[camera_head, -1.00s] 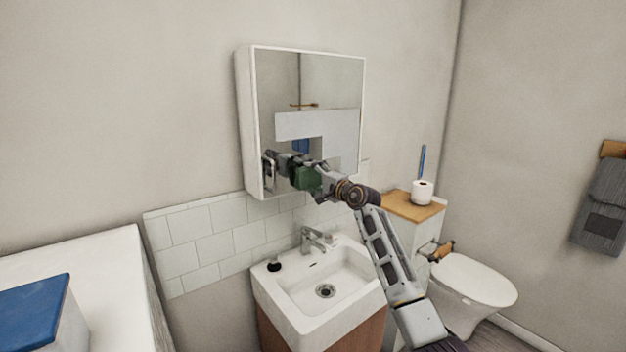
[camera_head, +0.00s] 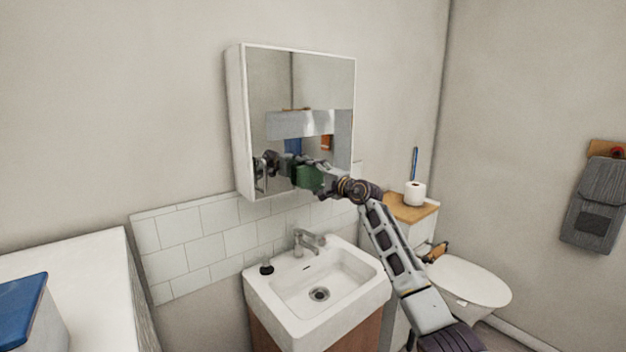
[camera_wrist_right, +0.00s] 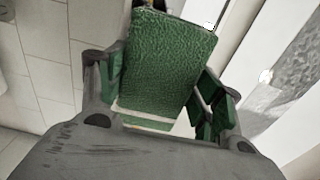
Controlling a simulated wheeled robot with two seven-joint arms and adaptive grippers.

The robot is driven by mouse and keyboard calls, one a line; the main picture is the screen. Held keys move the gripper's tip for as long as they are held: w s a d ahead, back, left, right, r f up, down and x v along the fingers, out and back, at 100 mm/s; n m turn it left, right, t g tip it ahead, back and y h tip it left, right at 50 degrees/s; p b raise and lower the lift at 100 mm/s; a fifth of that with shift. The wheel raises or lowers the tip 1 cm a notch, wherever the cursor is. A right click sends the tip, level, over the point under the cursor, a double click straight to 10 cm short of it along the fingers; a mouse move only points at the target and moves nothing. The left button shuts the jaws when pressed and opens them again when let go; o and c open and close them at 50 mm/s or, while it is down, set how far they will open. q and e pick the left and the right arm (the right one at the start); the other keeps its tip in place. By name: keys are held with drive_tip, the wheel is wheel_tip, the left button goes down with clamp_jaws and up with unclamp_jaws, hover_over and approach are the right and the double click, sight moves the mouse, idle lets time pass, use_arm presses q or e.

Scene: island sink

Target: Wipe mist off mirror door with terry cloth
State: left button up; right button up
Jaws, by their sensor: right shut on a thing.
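The mirror door (camera_head: 272,80) is the front of a white wall cabinet above the sink. A pale grey mist band (camera_head: 290,124) crosses its middle, with a greyer strip running down the right side. The rest of the door reflects the room clearly. My right gripper (camera_head: 318,178) is shut on the green terry cloth (camera_head: 308,177), at the lower part of the door. The right wrist view shows the textured cloth (camera_wrist_right: 160,60) between the fingers (camera_wrist_right: 160,88). Whether the cloth touches the glass is hard to tell. My left gripper is out of view.
A white sink (camera_head: 316,292) with a tap (camera_head: 303,241) and a dark stopper-like item (camera_head: 266,267) sits below. A toilet paper roll (camera_head: 414,193) stands on a wooden-topped cabinet at right. A blue-lidded box (camera_head: 22,303) is at lower left.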

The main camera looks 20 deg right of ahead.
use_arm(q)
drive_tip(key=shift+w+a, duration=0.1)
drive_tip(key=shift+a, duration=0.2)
use_arm(e)
drive_tip(key=shift+w+d+b, duration=0.35)
drive_tip(key=shift+d+b, duration=0.3)
drive_tip(key=shift+d, duration=0.15)
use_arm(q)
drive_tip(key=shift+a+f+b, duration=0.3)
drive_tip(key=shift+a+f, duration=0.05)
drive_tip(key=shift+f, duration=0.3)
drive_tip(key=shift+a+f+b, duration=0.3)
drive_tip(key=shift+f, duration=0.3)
use_arm(e)
drive_tip(key=shift+w+d+r, duration=0.1)
drive_tip(key=shift+w+d, duration=0.25)
drive_tip(key=shift+d, duration=0.5)
drive_tip(key=shift+d, duration=0.1)
